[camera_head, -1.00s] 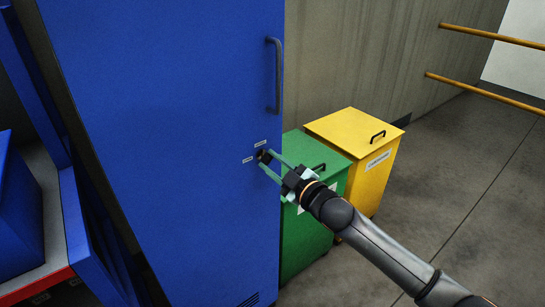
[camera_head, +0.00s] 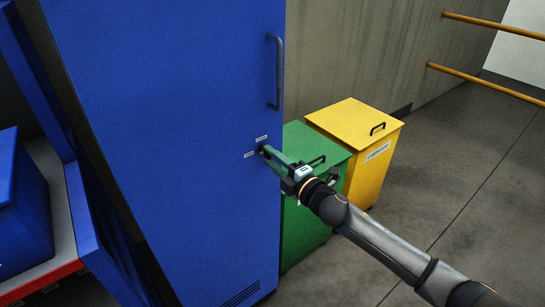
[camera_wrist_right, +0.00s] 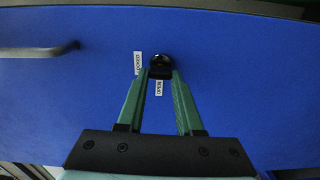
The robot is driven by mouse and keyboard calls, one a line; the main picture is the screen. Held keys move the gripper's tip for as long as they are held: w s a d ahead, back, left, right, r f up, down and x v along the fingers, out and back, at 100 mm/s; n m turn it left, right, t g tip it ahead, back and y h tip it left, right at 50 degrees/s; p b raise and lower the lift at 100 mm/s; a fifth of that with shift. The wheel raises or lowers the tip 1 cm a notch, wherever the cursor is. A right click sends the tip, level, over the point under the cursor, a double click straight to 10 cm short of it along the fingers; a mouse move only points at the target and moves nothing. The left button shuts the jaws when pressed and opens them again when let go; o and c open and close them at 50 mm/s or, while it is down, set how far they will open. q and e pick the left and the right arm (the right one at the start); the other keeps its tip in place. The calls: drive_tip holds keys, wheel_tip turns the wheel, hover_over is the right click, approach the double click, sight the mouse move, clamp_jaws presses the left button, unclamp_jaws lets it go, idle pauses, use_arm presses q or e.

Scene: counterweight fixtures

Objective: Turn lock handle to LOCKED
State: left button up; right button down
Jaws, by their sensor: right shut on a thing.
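The blue cabinet door (camera_head: 170,110) fills the left and middle of the head view. A small dark lock handle (camera_wrist_right: 160,62) sits on it, with two small white labels beside it; one label (camera_wrist_right: 138,63) seems to read LOCKED, the other (camera_wrist_right: 159,88) OPEN. My right gripper (camera_head: 266,152) reaches in from the lower right, its green fingers pointing at the door. In the wrist view its fingertips (camera_wrist_right: 161,76) are shut on the lock handle from both sides and partly hide it. The handle's exact angle is hard to tell. My left gripper is not in view.
A dark pull handle (camera_head: 276,72) stands out from the door above the lock. A green bin (camera_head: 305,240) and a yellow bin (camera_head: 362,165) stand right of the cabinet, behind my arm. A red-edged shelf (camera_head: 40,280) is at lower left. The floor at right is clear.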

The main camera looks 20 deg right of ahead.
drive_tip(key=shift+n, duration=0.4)
drive_tip(key=c, duration=0.6)
unclamp_jaws()
drive_tip(key=shift+o, duration=0.2)
drive_tip(key=shift+s, duration=0.1)
drive_tip(key=b+v, duration=0.1)
drive_tip(key=v, duration=1.1)
drive_tip(key=shift+s, duration=0.15)
drive_tip(key=shift+d, duration=0.1)
